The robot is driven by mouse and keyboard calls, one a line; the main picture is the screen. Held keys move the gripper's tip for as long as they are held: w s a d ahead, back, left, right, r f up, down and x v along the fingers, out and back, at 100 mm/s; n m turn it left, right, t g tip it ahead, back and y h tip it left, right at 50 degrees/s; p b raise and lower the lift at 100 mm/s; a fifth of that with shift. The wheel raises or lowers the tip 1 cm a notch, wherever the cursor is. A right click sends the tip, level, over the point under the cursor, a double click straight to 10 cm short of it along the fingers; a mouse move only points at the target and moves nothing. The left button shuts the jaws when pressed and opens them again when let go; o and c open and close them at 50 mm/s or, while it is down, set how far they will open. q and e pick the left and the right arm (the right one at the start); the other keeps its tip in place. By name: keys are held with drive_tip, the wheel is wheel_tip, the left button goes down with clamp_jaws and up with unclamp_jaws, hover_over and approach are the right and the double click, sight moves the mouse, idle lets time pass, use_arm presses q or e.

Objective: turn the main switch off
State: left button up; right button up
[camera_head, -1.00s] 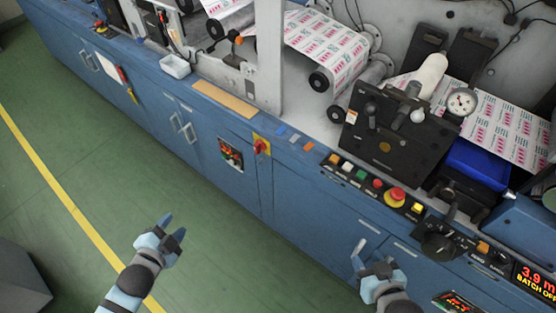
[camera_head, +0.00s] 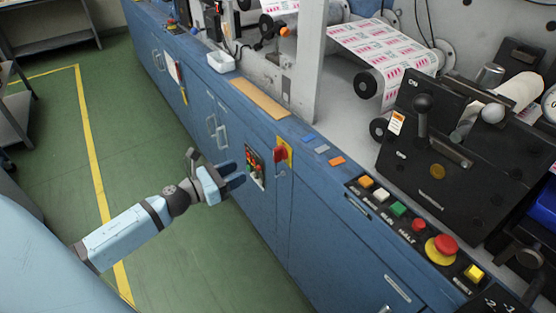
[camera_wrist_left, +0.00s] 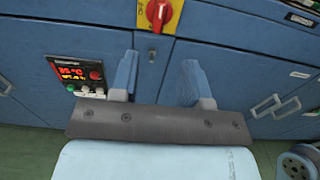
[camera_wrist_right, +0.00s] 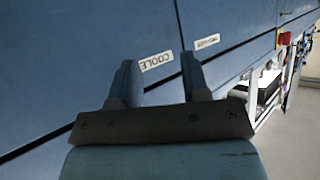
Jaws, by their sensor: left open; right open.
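The main switch (camera_head: 281,154) is a red rotary handle on a yellow plate, on the blue cabinet front. In the left wrist view the switch (camera_wrist_left: 158,13) is at the top edge, its red handle roughly upright and its top cut off. My left gripper (camera_head: 240,175) is open and empty, in front of the cabinet, a little left of and below the switch and apart from it. In the left wrist view its fingers (camera_wrist_left: 157,80) point at the cabinet below the switch. My right gripper (camera_wrist_right: 160,80) is open and empty, facing blue cabinet panels; it is not in the head view.
A temperature controller panel (camera_head: 255,165) sits just left of the switch, close to my left fingers. A push-button row (camera_head: 400,210) with a red emergency button (camera_head: 444,244) lies along the cabinet top to the right. Green floor (camera_head: 160,120) is clear in front.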

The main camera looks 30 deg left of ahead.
sight(274, 155)
use_arm(q)
drive_tip(key=x, duration=1.2)
drive_tip(key=shift+a, duration=0.1)
drive_tip(key=shift+c, duration=0.4)
clamp_jaws()
